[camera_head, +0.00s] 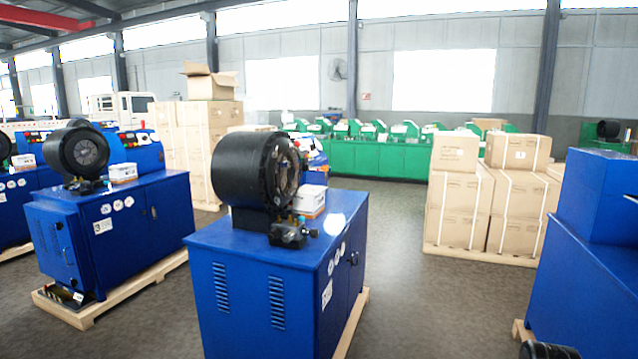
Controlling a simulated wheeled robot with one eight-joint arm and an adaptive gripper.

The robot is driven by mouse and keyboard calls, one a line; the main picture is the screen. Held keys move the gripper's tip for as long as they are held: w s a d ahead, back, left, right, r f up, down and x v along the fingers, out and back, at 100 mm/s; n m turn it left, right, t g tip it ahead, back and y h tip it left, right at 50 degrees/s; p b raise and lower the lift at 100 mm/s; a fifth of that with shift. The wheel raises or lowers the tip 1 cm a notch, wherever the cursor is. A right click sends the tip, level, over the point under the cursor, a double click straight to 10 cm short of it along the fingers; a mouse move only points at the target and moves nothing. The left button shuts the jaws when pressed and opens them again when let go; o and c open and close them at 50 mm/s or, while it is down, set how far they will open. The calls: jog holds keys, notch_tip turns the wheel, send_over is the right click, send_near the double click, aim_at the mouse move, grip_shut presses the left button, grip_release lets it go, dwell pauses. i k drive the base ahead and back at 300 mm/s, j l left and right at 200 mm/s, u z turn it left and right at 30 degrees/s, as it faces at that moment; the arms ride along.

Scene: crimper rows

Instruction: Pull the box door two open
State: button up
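Blue crimper cabinets stand in rows, and I cannot tell which door is door two. The nearest cabinet (245,290) is in the middle, with vent slots on its front. Its right side has doors (352,275) seen at a steep angle, with a dark handle (354,258); they look shut. The left cabinet (75,235) has a side with doors (150,222) that look shut, a label that looks like a 3, and a box-like panel (52,245) on its end. The right blue cabinet (590,270) shows no clear door.
Black round crimper heads (245,170) top the cabinets. Wooden pallets (355,315) stick out at floor level. Strapped cartons (490,205) stand at back right, with green machines (375,155) behind. Floor (435,310) is clear between the middle and right cabinets. A dark round part shows at the bottom edge.

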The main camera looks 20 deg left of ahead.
aim_at(312, 177)
jog(key=i, duration=2.6)
jog(key=i+l+u, duration=0.1)
jog(key=i+u, duration=0.25)
jog(key=i, duration=0.25)
jog(key=i+l+u, duration=0.35)
jog(key=i, duration=0.2)
jog(key=i+l+u, duration=0.3)
jog(key=i, duration=0.25)
jog(key=l, duration=0.05)
